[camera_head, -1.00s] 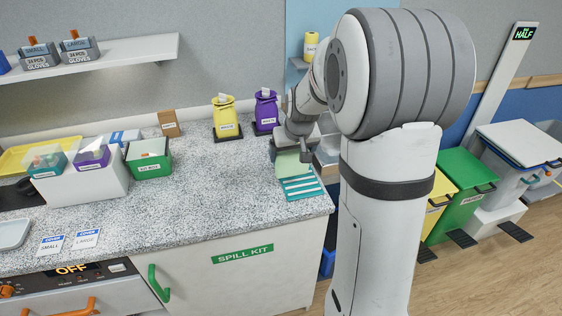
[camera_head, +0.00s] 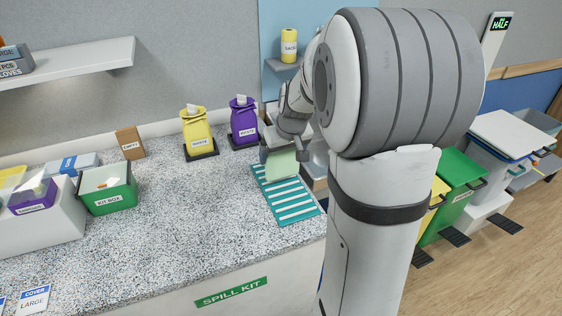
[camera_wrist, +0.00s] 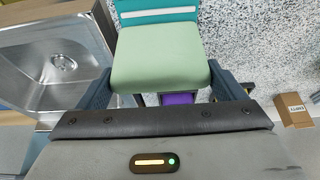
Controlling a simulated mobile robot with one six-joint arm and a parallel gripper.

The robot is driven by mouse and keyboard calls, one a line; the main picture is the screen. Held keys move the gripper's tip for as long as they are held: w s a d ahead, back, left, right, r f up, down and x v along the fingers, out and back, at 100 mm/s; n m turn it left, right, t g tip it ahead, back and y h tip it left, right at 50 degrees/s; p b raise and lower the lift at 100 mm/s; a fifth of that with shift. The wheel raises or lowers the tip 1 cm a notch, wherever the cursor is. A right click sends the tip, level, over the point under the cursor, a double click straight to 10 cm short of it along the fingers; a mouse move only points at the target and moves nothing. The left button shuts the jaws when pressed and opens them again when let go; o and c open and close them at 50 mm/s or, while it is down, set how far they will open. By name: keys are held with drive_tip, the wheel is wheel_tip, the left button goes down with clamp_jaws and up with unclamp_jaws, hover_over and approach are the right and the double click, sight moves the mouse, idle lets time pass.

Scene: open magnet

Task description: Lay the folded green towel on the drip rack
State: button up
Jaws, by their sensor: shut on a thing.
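The folded green towel (camera_head: 282,165) is pale green and hangs from my gripper (camera_head: 279,149) at the far end of the drip rack. My gripper is shut on it, one finger on each side in the wrist view (camera_wrist: 160,78), where the towel (camera_wrist: 158,55) fills the space between them. The drip rack (camera_head: 291,203) is teal with white slats and lies on the counter's right edge. Its near part is bare; the towel hides its far end. In the wrist view a strip of the rack (camera_wrist: 158,16) shows beyond the towel. I cannot tell whether they touch.
A steel sink (camera_wrist: 55,60) is beside the rack. A purple bag (camera_head: 243,122) and a yellow bag (camera_head: 197,132) stand behind, left of my gripper. A small brown box (camera_head: 130,143) and a green kit box (camera_head: 108,190) are farther left. The counter's middle is clear.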

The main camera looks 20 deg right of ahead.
sight(284, 158)
drive_tip(key=shift+f, duration=1.4)
drive_tip(key=shift+f, duration=0.1)
drive_tip(key=shift+f, duration=0.15)
drive_tip(key=o, duration=0.7)
